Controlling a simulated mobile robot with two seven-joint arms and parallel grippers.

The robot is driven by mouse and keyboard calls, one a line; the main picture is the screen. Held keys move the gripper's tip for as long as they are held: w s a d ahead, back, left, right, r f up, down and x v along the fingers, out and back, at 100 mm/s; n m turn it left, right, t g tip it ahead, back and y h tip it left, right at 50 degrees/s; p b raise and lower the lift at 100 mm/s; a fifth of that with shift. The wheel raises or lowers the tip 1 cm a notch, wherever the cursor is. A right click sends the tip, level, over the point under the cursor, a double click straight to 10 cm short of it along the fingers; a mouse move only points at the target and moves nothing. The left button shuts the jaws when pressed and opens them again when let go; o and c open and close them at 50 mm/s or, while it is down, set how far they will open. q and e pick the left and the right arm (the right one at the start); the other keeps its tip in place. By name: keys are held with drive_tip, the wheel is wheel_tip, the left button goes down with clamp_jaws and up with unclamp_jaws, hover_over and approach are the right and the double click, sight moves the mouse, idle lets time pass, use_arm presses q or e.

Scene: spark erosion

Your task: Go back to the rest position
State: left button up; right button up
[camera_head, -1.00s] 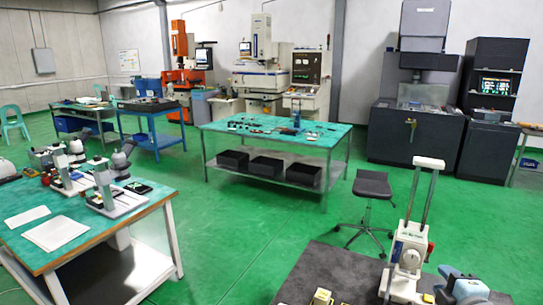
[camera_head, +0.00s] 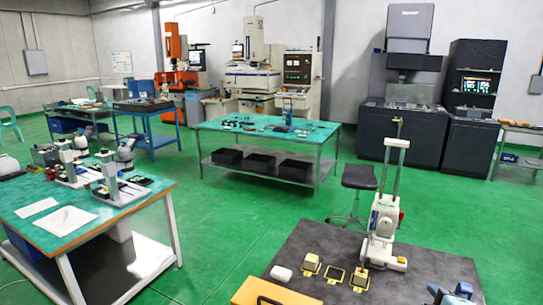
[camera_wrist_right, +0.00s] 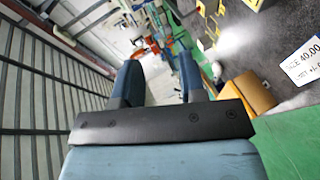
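My right gripper (camera_wrist_right: 160,88) shows in the right wrist view, its two dark blue fingers apart with nothing between them. In that view the floor, a shelf-like structure and a table edge lie beyond it, steeply tilted. My left gripper is in neither view.
A dark-topped table (camera_head: 420,272) in front holds a white instrument (camera_head: 383,225), small yellow-framed pieces (camera_head: 335,275) and an orange case (camera_head: 270,292).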

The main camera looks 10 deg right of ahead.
drive_tip(key=s+a+f+m+g+y, duration=0.3)
drive_tip(key=s+a+f+m+g, duration=0.25)
drive_tip(key=s+a, duration=0.4)
drive_tip(key=s+a+f+m+g+y, duration=0.2)
drive_tip(key=s+a+f+m+g, duration=0.2)
drive_tip(key=s+a+f, duration=0.5)
drive_tip(key=w+a+f+t+y, duration=0.1)
drive_tip(key=w+a+f+t, duration=0.2)
drive_tip(key=f, duration=0.3)
drive_tip(key=w+a+f+n+t+y, duration=0.1)
drive_tip(key=w+a+f+t+y, duration=0.1)
drive_tip(key=f, duration=0.4)
drive_tip(key=shift+w+a+t+b, duration=0.3)
drive_tip(key=shift+w+a+t, duration=0.6)
drive_tip(key=shift+a+t, duration=0.15)
